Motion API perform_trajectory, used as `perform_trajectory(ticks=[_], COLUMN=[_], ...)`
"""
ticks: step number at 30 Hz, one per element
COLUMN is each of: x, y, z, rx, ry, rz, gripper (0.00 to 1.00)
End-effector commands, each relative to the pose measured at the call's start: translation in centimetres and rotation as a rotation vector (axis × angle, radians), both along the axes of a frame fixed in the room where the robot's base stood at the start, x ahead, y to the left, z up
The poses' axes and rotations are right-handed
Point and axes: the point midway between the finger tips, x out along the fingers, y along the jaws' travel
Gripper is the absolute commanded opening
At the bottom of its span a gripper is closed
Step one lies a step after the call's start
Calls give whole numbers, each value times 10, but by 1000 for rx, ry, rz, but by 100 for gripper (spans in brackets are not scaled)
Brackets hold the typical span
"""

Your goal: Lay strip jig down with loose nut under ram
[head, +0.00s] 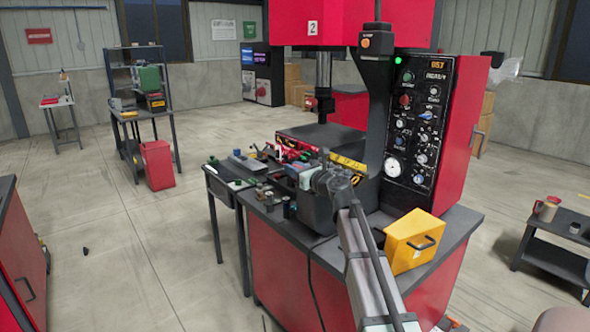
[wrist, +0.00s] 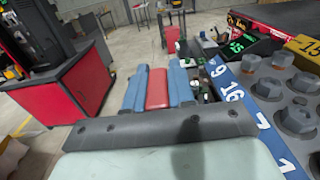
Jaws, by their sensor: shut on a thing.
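My gripper (wrist: 158,80) shows in the wrist view with its two blue-grey fingers shut on a red piece (wrist: 157,92). Only part of this piece shows, and I cannot tell whether it is the strip jig. In the head view my arm reaches over the front of the red bench, and the fingertips are too small to make out. The ram (head: 323,88) hangs from the red press above a dark flat bed (head: 325,137), with clear space between them. I cannot pick out the loose nut.
A blue numbered strip (wrist: 235,97) and large grey hex heads (wrist: 298,120) lie close right of my gripper. Small parts crowd the bench left of my arm. A yellow box (head: 412,240) stands at the front right. The control panel (head: 420,125) rises right of the bed.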

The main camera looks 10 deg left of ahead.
Motion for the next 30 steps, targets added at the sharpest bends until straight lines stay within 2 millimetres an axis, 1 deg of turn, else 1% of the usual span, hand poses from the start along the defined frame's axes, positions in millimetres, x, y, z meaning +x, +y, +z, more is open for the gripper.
perform_trajectory(ticks=[4,5,13,23,26,30], x=[0,0,0,-3,-9,-26], y=[0,0,0,-2,-8,-24], z=[-2,-1,-2,-3,-3,-3], rx=[-1,-1,-1,1,1,0], ry=[-2,-2,-1,1,1,0], rz=[-1,-1,0,0,-1,-2], gripper=[0,27,52,53,53,53])
